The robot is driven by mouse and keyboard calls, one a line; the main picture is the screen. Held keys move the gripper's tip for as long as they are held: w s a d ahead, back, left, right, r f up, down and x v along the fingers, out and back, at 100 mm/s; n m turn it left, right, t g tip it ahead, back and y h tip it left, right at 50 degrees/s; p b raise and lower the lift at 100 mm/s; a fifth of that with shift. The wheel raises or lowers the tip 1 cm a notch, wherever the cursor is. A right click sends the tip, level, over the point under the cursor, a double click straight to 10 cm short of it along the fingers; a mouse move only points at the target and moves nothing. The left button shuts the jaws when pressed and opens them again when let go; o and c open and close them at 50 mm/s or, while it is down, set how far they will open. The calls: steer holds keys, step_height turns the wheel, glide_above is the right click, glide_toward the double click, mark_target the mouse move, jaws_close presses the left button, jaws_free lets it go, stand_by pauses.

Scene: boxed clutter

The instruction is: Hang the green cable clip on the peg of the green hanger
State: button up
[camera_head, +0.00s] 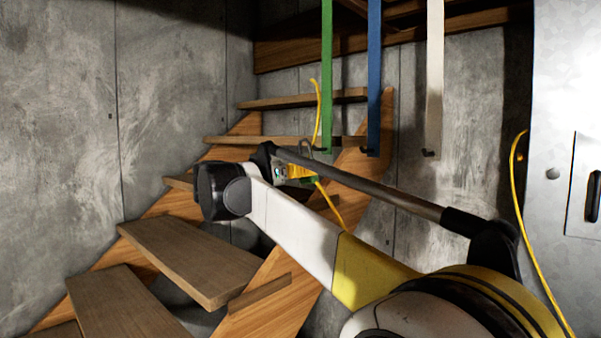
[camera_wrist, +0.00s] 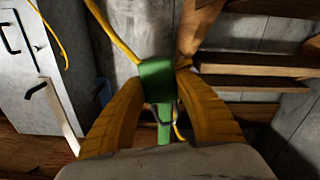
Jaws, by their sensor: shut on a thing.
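My gripper (camera_wrist: 157,90) has its yellow fingers closed on the green cable clip (camera_wrist: 157,78), which holds a yellow cable (camera_wrist: 113,35). In the head view my gripper (camera_head: 300,171) is just below the lower end of the green hanger (camera_head: 327,80). A thin grey loop stands up beside that end. The green hanger (camera_wrist: 164,136) also shows behind the clip in the wrist view, which looks upside down. A dark thin shape crosses it near its end; whether the clip's loop is around the peg or beside it, I cannot tell.
A blue hanger (camera_head: 374,75) and a white hanger (camera_head: 435,75), each with a dark peg, hang to the right. Wooden stairs (camera_head: 190,255) stand behind and to the left. A metal cabinet (camera_head: 565,90) with another yellow cable (camera_head: 517,190) is at the right.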

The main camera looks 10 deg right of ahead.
steer(key=f+x, duration=0.1)
steer(key=x, duration=0.5)
steer(key=shift+w+d+f, duration=0.15)
steer(key=shift+w+d, duration=0.05)
steer(key=shift+w, duration=0.05)
stand_by(0.4)
stand_by(0.6)
steer(key=o, duration=1.1)
steer(key=shift+o, duration=0.2)
